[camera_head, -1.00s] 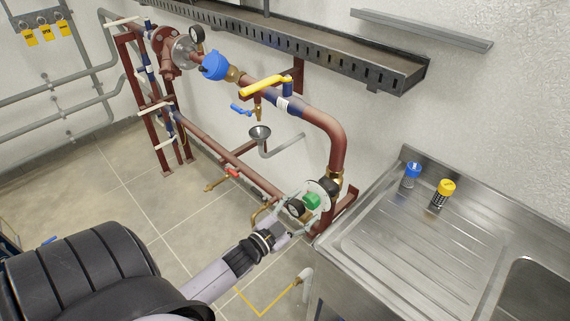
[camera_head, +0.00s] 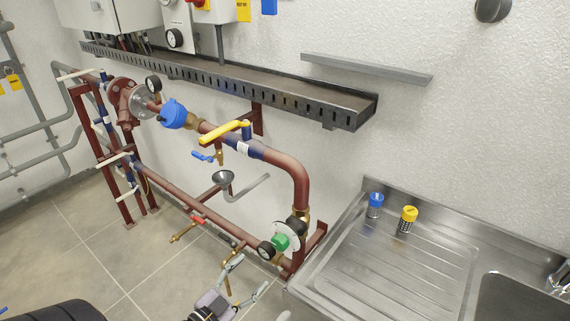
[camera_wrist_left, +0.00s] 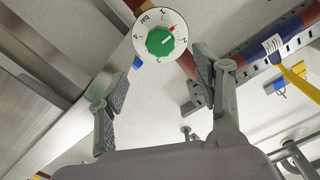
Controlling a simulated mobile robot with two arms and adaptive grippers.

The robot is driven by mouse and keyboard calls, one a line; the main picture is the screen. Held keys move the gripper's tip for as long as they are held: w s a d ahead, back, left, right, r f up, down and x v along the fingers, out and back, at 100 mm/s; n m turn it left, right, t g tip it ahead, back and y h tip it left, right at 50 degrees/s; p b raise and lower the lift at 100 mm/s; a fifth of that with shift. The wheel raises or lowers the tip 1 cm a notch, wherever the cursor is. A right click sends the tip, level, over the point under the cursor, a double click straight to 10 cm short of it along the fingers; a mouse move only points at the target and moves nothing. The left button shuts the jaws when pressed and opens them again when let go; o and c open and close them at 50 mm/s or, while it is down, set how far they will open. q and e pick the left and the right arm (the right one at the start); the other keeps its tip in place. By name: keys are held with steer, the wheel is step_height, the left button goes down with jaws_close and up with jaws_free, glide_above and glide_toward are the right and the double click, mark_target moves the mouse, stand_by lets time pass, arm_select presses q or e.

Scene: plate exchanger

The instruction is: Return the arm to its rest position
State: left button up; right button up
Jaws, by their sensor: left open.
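My left gripper (camera_head: 246,282) is open and empty at the bottom of the head view, below and in front of the lower end of the red-brown pipework. In the left wrist view its two spread fingers (camera_wrist_left: 160,88) frame a round white dial with a green knob (camera_wrist_left: 160,41), marked in bar. No contact with the dial shows. My right gripper is not in view.
A steel sink unit (camera_head: 345,275) stands at the right, with a blue-capped container (camera_head: 375,205) and a yellow-capped container (camera_head: 408,219) on it. A perforated cable tray (camera_head: 230,80) runs along the wall above the pipes. Open tiled floor (camera_head: 90,260) lies at left.

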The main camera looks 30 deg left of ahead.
arm_select(q)
steer(key=shift+f, duration=0.1)
steer(key=s+d+f+n+g+y, duration=0.15)
steer(key=s+f+g, duration=0.25)
steer(key=f, duration=0.9)
steer(key=s+d+f+n+g, duration=0.15)
steer(key=s+f+g, duration=0.25)
steer(key=f, duration=1)
steer(key=s+d+f+g, duration=0.4)
steer(key=s+f+g, duration=0.1)
steer(key=s+f, duration=0.7)
steer(key=shift+s+f+n, duration=0.35)
steer(key=shift+s+n, duration=0.05)
steer(key=s+d+f+g, duration=0.1)
steer(key=s, duration=0.3)
steer(key=s+d+f+g, duration=0.1)
steer(key=s+f, duration=0.1)
steer(key=s, duration=0.1)
steer(key=s+d+f+g, duration=0.1)
steer(key=s+f+g, duration=0.1)
steer(key=s, duration=0.2)
steer(key=shift+s, duration=0.3)
steer(key=shift+c, duration=0.2)
